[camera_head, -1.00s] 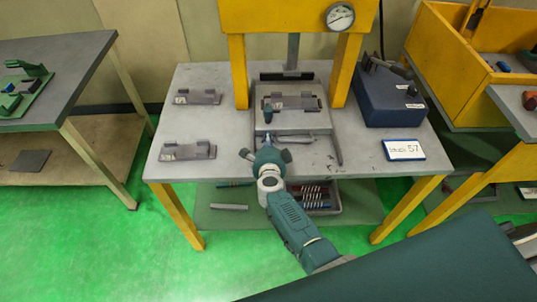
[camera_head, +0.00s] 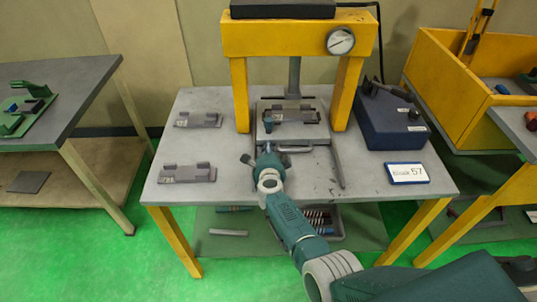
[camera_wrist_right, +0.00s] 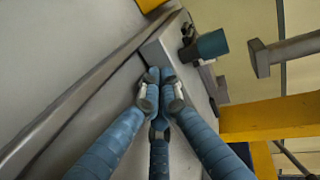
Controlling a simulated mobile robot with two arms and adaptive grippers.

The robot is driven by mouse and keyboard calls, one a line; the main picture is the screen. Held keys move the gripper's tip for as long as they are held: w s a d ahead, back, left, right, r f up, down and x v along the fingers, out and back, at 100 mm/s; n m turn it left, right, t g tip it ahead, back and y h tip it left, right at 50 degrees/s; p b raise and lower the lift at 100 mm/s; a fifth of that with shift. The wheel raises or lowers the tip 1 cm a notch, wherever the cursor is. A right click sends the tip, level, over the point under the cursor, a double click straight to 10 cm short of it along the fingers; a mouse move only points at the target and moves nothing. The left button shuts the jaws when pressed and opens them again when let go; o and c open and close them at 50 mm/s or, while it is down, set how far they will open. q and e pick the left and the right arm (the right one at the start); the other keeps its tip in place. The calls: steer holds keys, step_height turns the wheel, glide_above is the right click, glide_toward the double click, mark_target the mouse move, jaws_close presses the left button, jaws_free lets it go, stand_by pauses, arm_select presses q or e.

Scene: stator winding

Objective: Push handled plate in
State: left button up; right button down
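The grey handled plate (camera_head: 318,135) lies between the yellow press legs, with its grey handle (camera_head: 298,150) at the front edge. On it sit a dark grey notched block (camera_head: 300,115) and a small teal knob (camera_head: 268,122). My right gripper (camera_head: 268,148) is at the plate's front, left of the handle. In the right wrist view, its blue fingers (camera_wrist_right: 162,82) are drawn together at the front edge of the plate (camera_wrist_right: 170,47), apparently touching it, with nothing visibly held. The teal knob (camera_wrist_right: 212,44) stands just beyond. My left gripper is out of view.
The yellow press (camera_head: 290,38) straddles the plate, its ram (camera_head: 294,75) above. Two grey notched blocks (camera_head: 198,120) (camera_head: 187,173) lie on the left of the table. A blue box (camera_head: 393,118) and label card (camera_head: 407,172) are on the right. The table's front is mostly clear.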

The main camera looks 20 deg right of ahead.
steer(key=shift+s+r+p, duration=0.2)
steer(key=shift+s+p, duration=0.1)
steer(key=s+f+p+v, duration=0.1)
steer(key=f+p+v, duration=0.2)
steer(key=v, duration=1.1)
steer(key=s+f+p+v, duration=0.1)
steer(key=f+p+v, duration=0.2)
steer(key=v, duration=1.2)
steer(key=shift+a+f+p, duration=0.2)
steer(key=shift+a+p, duration=0.1)
steer(key=shift+p, duration=0.25)
